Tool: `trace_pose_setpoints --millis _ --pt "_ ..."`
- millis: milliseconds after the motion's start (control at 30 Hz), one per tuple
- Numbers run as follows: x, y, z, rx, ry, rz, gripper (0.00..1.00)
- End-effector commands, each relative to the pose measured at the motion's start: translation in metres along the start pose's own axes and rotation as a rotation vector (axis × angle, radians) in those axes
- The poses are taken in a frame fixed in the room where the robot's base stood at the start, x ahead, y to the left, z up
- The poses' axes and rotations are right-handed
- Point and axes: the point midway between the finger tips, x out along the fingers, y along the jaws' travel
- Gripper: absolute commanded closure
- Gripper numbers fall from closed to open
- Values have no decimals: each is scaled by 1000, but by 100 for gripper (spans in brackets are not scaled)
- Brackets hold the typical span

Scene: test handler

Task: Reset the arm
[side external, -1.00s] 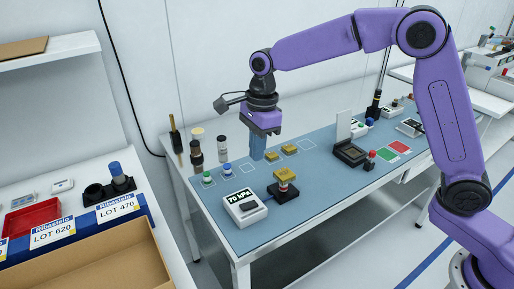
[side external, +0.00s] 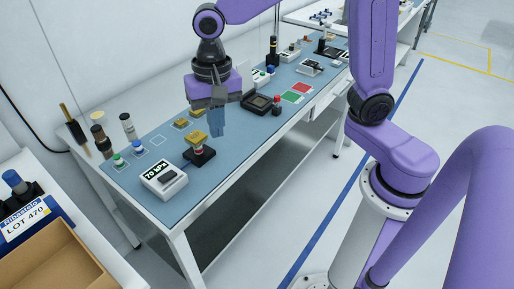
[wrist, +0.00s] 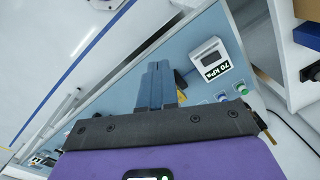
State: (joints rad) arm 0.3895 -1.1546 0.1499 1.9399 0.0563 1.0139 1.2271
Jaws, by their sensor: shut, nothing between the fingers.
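My gripper (side external: 216,124) hangs above the front part of the blue-topped bench (side external: 232,150), pointing down. Its blue fingers are together with nothing between them; they also show in the wrist view (wrist: 157,75). In the side view the fingers appear just right of a black stand (side external: 199,156) with a yellow block (side external: 196,139) on top. I cannot tell how high above the bench the fingertips are.
A white gauge reading 70 kPa (side external: 163,180) stands near the bench's front corner. Green (side external: 118,160) and blue (side external: 137,147) buttons are to its left. A black socket (side external: 257,102) and red and green pads (side external: 292,97) are farther along. A cardboard box (side external: 55,262) is at lower left.

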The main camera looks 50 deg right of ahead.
Motion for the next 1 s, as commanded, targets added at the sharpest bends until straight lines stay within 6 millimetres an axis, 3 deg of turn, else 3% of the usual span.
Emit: trace_pose_setpoints --millis 200,500,733,900,1000 --pt "-1 65 42 -518 8 11 100" --pt "8 155 86 -1215 11 29 100" --pt "16 196 102 -1535 9 40 100" --pt "18 202 105 -1594 8 42 49" --pt "17 198 104 -1597 6 39 49"
